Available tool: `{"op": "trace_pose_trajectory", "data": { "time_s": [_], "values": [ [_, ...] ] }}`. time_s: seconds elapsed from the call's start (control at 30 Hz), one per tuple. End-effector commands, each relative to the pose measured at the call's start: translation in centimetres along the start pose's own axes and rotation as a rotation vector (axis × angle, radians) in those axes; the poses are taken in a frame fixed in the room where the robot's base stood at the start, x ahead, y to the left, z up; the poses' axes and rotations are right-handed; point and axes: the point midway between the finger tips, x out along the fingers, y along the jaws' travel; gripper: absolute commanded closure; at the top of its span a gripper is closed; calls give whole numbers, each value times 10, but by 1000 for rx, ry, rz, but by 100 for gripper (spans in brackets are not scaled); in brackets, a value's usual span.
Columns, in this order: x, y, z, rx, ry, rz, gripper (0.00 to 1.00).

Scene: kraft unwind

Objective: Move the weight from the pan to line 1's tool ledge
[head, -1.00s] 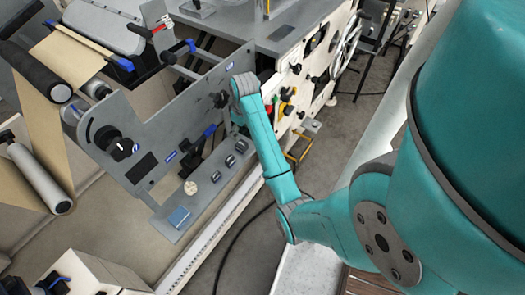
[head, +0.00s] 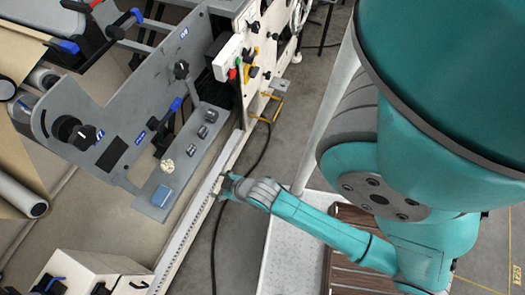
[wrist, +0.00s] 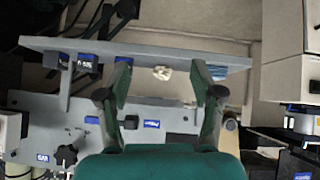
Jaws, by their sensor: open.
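A narrow grey ledge (head: 185,172) runs along the side plate of the unwind machine; it also crosses the wrist view (wrist: 145,55). On it are a blue block (head: 162,195), a small cream lump (head: 167,165) and several dark pieces (head: 202,131). I cannot tell which thing, if any, is the weight, and no pan is clearly recognisable. My gripper (head: 222,187) is open and empty beside the ledge, on its right in the head view. In the wrist view the cream lump (wrist: 162,73) shows between the spread fingertips (wrist: 160,80), beyond them.
The grey side plate (head: 110,115) with black knobs rises behind the ledge. A white rail (head: 185,240) runs along the ledge's near side. A pale box (head: 95,270) stands at lower left. A black cable (head: 216,245) lies on the floor.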

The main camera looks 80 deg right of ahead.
Motion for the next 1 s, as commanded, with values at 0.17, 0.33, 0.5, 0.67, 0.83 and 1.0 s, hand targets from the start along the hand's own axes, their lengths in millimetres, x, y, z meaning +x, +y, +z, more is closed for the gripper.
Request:
{"op": "trace_pose_trajectory", "data": {
  "time_s": [0.17,0.33,0.5,0.67,0.83,1.0],
  "values": [
    [-62,-24,11,-7,125,-37,34],
    [-125,-35,9,-5,252,-82,34],
    [-191,-40,-2,2,375,-140,34],
    [-239,-39,-16,13,466,-190,34],
    [-264,-38,-26,20,515,-218,34],
    [-268,-38,-27,22,523,-223,34]
  ]
}}
